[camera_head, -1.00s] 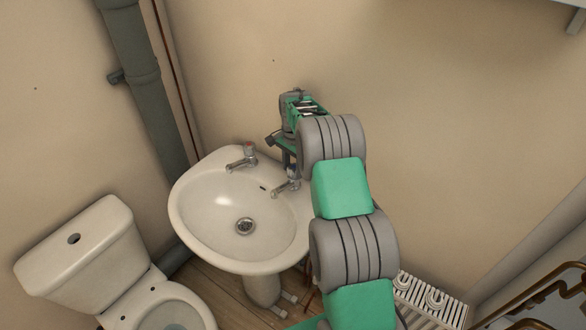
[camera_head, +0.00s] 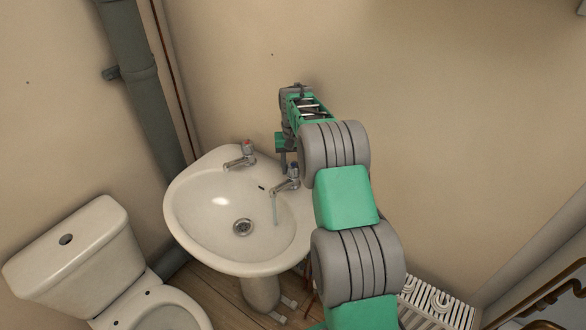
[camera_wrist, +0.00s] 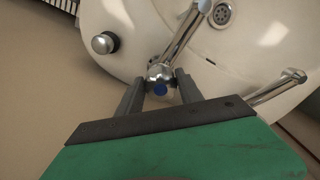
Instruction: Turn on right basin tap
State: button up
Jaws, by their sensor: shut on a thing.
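The right basin tap (camera_head: 286,183) is chrome with a blue-marked handle, on the back right of the white basin (camera_head: 180,212). A thin stream of water (camera_head: 275,208) falls from its spout into the bowl. In the wrist view, the tap's blue-marked handle (camera_wrist: 159,88) sits between the two grey fingers of my gripper (camera_wrist: 158,80), which is shut on it. In the head view, my gripper (camera_head: 285,157) is at the handle, partly hidden by my arm. The left tap (camera_head: 240,158), with a red mark, stands apart from my gripper.
A toilet (camera_head: 75,250) stands left of the basin. A grey pipe (camera_head: 132,75) runs up the wall behind. A white radiator (camera_head: 437,300) is low at the right. In the wrist view, a chrome knob (camera_wrist: 104,42) lies left of the tap.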

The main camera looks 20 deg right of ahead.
aim_at(294, 165)
jog(key=n+b, duration=0.1)
jog(key=n, duration=0.5)
jog(key=shift+d, duration=0.1)
jog(key=n, duration=0.6)
jog(key=shift+w+d+n, duration=0.1)
jog(key=shift+n, duration=0.3)
jog(key=o, duration=1.4)
notch_tip(294, 165, up, 8)
jog(key=shift+f+b, duration=0.1)
jog(key=shift+b, duration=0.6)
